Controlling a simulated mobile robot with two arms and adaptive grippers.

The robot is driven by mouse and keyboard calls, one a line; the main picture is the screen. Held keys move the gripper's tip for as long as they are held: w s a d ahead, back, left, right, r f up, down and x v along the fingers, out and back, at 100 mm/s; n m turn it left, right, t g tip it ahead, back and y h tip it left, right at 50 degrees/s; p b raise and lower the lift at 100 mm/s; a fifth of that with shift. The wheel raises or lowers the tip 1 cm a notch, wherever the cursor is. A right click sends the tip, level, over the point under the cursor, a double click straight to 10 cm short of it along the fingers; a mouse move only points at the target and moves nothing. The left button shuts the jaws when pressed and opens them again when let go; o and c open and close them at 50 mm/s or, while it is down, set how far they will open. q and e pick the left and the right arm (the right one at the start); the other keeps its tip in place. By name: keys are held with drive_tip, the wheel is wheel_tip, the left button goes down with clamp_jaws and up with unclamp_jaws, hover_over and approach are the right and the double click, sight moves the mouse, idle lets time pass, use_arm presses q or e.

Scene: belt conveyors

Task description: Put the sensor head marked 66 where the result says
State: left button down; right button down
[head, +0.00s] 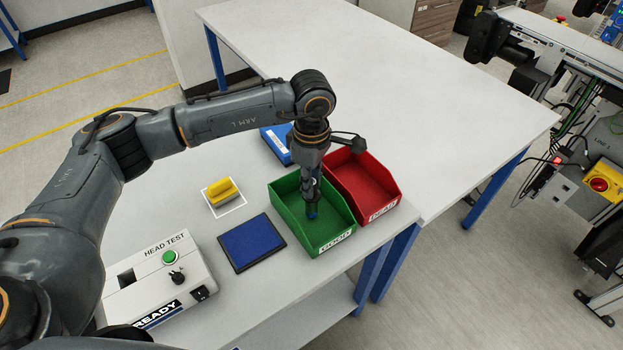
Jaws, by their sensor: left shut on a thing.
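My left gripper (311,190) points straight down into the green bin labelled GOOD (335,241). It is shut on a small part with a blue end (312,212), taken to be the sensor head; no 66 can be read on it. The part is inside the bin's outline; whether it touches the floor cannot be told. The red bin labelled DEAD (384,209) stands just right of the green one and looks empty. The HEAD TEST box (190,262) at the lower left has a green button, a black knob and a display reading READY. My right gripper is out of view.
The white table (440,110) is clear at the back and right.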

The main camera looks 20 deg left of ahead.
use_arm(q)
drive_tip(key=c, duration=1.1)
unclamp_jaws()
drive_tip(key=shift+r, duration=0.1)
wheel_tip(320, 180, up, 12)
drive_tip(key=shift+f, duration=0.1)
